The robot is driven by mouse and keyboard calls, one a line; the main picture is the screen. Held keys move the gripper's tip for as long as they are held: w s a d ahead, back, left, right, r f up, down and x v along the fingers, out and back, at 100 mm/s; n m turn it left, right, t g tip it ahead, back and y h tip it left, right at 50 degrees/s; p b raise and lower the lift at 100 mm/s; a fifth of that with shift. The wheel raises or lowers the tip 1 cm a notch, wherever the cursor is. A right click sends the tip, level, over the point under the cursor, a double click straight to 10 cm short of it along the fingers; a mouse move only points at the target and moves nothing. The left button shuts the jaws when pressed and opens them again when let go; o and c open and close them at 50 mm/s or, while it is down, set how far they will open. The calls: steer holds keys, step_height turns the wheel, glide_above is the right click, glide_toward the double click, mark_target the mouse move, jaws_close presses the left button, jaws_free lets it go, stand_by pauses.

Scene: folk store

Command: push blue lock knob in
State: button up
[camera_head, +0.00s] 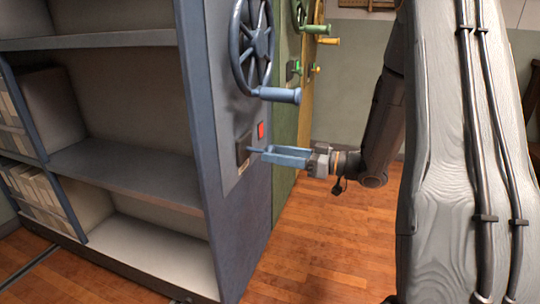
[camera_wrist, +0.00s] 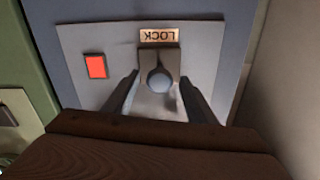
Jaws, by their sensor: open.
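The blue lock knob (camera_wrist: 159,81) is a round blue-grey ball end in the wrist view, on a dark mount below an upside-down LOCK label (camera_wrist: 159,36). In the head view the knob (camera_head: 256,150) is a small blue stub sticking out from a dark plate on the blue shelf's end panel (camera_head: 228,110). My gripper (camera_head: 266,154) is open and faces the panel at knob height. In the wrist view its two dark fingers (camera_wrist: 160,78) stand left and right of the knob. Whether they touch it cannot be told.
A red square button (camera_head: 261,130) sits close by on the panel; it also shows in the wrist view (camera_wrist: 96,66). A blue handwheel (camera_head: 252,45) with a protruding handle (camera_head: 280,95) is above my gripper. Green and yellow shelf units stand behind. The wooden floor (camera_head: 335,235) is clear.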

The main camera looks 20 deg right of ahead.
steer(key=shift+x, duration=1.2)
